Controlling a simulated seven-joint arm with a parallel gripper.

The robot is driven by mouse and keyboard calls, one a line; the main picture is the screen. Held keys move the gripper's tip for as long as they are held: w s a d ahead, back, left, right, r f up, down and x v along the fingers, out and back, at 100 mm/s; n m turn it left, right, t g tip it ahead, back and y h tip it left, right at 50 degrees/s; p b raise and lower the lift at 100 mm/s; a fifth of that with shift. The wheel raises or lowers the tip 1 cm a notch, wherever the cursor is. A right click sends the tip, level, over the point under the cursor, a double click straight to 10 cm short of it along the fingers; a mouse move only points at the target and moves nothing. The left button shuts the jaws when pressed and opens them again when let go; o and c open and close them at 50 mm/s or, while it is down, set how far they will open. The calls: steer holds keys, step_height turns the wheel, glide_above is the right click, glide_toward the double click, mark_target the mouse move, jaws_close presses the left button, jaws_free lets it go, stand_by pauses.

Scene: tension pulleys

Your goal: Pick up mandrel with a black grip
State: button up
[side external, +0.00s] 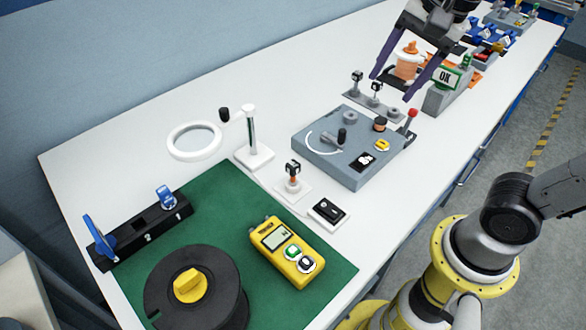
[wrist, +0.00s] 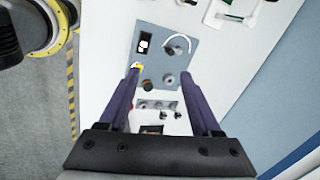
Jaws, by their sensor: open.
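Two mandrels with black block-shaped grips, one (side external: 357,80) on the left and one (side external: 375,90) on the right, stand upright on a small grey rack (side external: 394,113) behind the grey device. In the wrist view, my gripper (wrist: 160,73) spans the rack (wrist: 158,104) and the device's near edge. Small dark tops show there, hard to tell apart.
A ring magnifier (side external: 195,141) stands left. The table's left back is clear.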

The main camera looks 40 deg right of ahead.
steer(key=w+a+f+m+g, duration=0.2)
steer(key=w+a+m, duration=0.2)
steer(key=w+a, duration=0.35)
steer(key=n+g, duration=0.1)
steer(key=g, duration=0.1)
glide_above(293, 164)
step_height(293, 164, down, 5)
steer(key=f, duration=0.8)
steer(key=shift+s+d, duration=0.1)
steer(key=shift+d, duration=0.1)
steer(key=shift+a+f, duration=0.15)
steer(key=shift+f, duration=2.5)
jaws_close()
